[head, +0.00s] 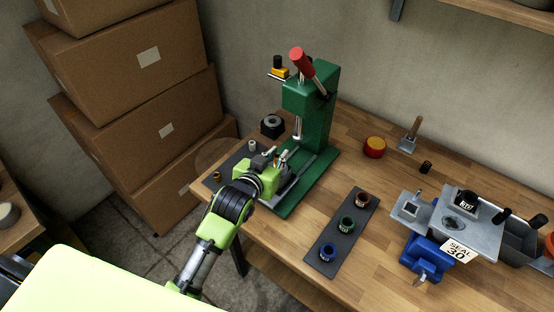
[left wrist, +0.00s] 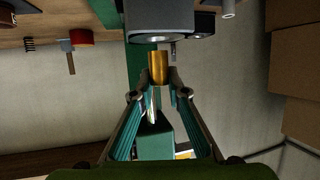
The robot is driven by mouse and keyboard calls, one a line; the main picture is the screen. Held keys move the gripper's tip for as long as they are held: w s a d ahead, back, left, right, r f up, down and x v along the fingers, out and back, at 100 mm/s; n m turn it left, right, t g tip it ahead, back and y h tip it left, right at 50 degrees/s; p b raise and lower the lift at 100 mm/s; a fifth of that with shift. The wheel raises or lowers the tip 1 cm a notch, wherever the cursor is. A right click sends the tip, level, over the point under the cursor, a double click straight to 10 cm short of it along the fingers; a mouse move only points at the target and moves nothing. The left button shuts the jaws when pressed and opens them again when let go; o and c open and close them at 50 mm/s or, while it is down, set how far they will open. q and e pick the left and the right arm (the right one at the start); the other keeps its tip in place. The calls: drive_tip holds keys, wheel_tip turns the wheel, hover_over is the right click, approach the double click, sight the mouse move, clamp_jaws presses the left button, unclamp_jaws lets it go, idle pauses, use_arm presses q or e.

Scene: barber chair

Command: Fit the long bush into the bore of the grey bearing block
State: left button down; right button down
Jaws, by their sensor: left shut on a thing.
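My left gripper (head: 277,160) is at the base of the green press in the head view. In the left wrist view its two teal fingers (left wrist: 159,84) are shut on a brass-coloured bush (left wrist: 158,64). The bush points towards the grey bearing block (left wrist: 172,19). Its far end is close to the lower edge of the block's face, where a dark round bore (left wrist: 153,39) partly shows. I cannot tell whether bush and block touch. In the head view my gripper hides the bush and most of the block. My right gripper is in neither view.
The green press (head: 318,125) with its red-handled lever rises just behind my gripper. A dark mat (head: 232,163) with small bushes lies to its left. A dark strip (head: 335,245) with several coloured rings and a blue vise (head: 428,256) stand to the right. Bare wood lies between.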

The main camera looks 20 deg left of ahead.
use_arm(q)
wheel_tip(320, 180, down, 2)
drive_tip(key=shift+s+f, duration=0.1)
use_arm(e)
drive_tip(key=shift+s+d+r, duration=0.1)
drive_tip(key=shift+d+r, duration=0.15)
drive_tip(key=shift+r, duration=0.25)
use_arm(q)
drive_tip(key=c, duration=2)
unclamp_jaws()
drive_tip(key=shift+s, duration=0.15)
